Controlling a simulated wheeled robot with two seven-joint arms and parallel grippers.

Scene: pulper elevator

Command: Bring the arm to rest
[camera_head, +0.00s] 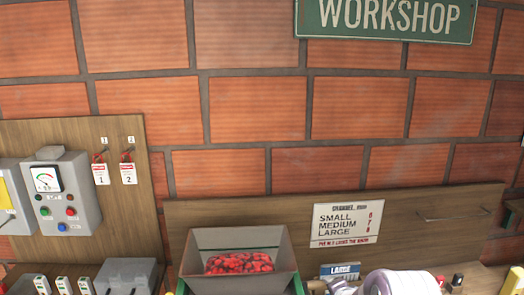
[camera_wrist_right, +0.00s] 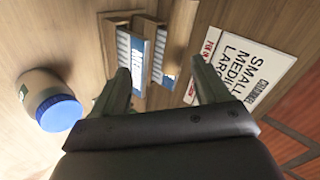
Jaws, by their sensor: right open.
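My right gripper (camera_wrist_right: 164,88) is in the right wrist view, its two dark fingers apart and nothing between their tips. Beyond the fingers are a wooden surface and a blue-and-white labelled piece (camera_wrist_right: 158,55). A white-and-lilac rounded part of my arm (camera_head: 400,283) shows at the bottom right of the head view; its gripper is hidden below the picture edge. My left gripper is not in view.
A grey hopper (camera_head: 210,247) holds red fruit. A control box (camera_head: 62,195) and two numbered tags (camera_head: 128,173) are at left. A channel sign (camera_head: 346,224) hangs on the wooden backboard. A blue-lidded jar (camera_wrist_right: 58,112) stands left in the wrist view.

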